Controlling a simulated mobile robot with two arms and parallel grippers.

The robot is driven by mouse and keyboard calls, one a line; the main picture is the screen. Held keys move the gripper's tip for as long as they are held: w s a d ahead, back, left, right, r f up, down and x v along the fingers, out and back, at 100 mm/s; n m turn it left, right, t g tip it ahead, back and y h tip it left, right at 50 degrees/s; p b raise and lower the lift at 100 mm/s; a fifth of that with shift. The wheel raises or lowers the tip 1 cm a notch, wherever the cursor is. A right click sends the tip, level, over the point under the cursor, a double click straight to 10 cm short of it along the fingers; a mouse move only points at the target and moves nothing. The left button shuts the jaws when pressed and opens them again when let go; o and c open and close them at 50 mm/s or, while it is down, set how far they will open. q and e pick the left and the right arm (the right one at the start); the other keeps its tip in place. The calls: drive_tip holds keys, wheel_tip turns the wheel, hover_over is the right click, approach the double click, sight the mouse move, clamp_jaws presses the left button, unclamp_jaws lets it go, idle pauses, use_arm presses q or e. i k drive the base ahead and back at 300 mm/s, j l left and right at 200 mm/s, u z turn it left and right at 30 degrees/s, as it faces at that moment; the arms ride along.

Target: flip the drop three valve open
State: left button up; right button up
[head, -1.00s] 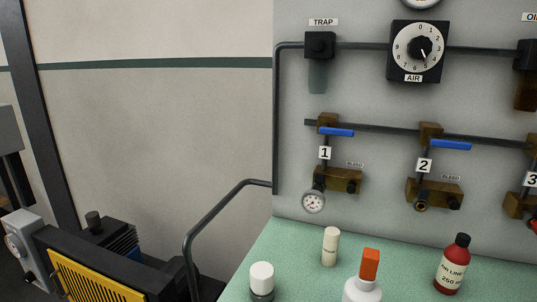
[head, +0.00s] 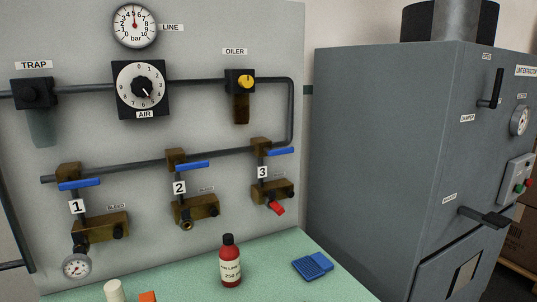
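The drop three valve (head: 262,148) is a brass valve at the right end of the lower pipe on the grey panel. Its blue lever (head: 281,151) lies crosswise to the vertical drop pipe, pointing right. Below it are the "3" label (head: 262,172), a brass block (head: 272,192) and a red piece (head: 277,208) at the outlet. Drops one (head: 80,184) and two (head: 193,166) have similar blue levers, also crosswise. Neither of my grippers shows in this view.
A green bench (head: 190,284) runs below the panel, with a red bottle (head: 231,262) and a blue object (head: 312,266) on it. A large grey cabinet (head: 385,150) with protruding handles stands to the right. An AIR dial (head: 141,90) and a pressure gauge (head: 134,26) are above.

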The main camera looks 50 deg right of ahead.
sight(267, 151)
drive_tip(key=z, duration=1.5)
